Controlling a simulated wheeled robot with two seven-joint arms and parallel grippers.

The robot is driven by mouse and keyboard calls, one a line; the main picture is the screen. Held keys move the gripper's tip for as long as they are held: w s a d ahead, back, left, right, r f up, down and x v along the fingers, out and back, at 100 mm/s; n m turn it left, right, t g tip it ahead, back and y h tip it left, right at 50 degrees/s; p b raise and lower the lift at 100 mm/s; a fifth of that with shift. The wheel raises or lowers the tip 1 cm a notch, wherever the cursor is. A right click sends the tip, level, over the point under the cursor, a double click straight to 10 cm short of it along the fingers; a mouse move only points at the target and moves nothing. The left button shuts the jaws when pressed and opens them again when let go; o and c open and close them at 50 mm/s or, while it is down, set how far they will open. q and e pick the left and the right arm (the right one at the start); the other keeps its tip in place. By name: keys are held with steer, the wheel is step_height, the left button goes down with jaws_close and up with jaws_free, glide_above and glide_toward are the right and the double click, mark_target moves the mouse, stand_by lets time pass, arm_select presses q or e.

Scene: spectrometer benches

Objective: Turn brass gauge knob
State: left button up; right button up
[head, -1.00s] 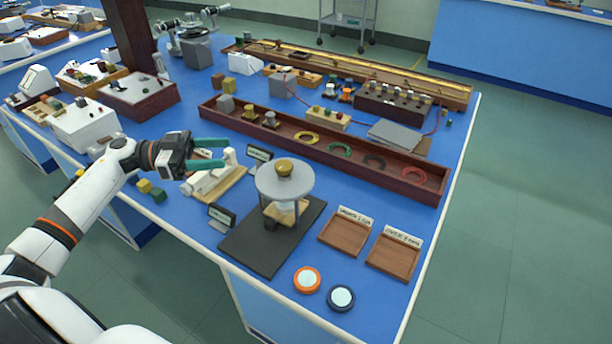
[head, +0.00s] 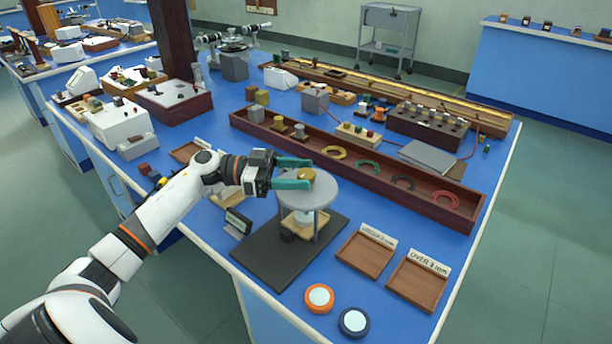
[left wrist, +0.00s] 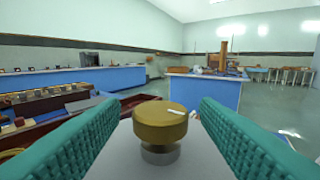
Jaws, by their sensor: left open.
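The brass gauge knob (head: 306,174) stands on top of a round grey plate (head: 312,193), held up by posts over a dark base (head: 285,260). My left gripper (head: 303,174) is level with the knob, its teal fingers open on either side of it. In the left wrist view the knob (left wrist: 160,124) is centred between the fingers, with a visible gap to each, and a small pale mark lies on its top. A lighter metal collar shows under the knob. My right gripper is not in view.
Two wooden trays with labels, one reading OVER (head: 418,285), lie to the right of the gauge. An orange-rimmed disc (head: 319,298) and a blue-rimmed disc (head: 354,322) lie in front. A long dark red trough (head: 400,200) with coloured rings runs behind.

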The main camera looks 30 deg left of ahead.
arm_select(q)
steer(key=shift+x, duration=1)
steer(key=shift+c, duration=0.2)
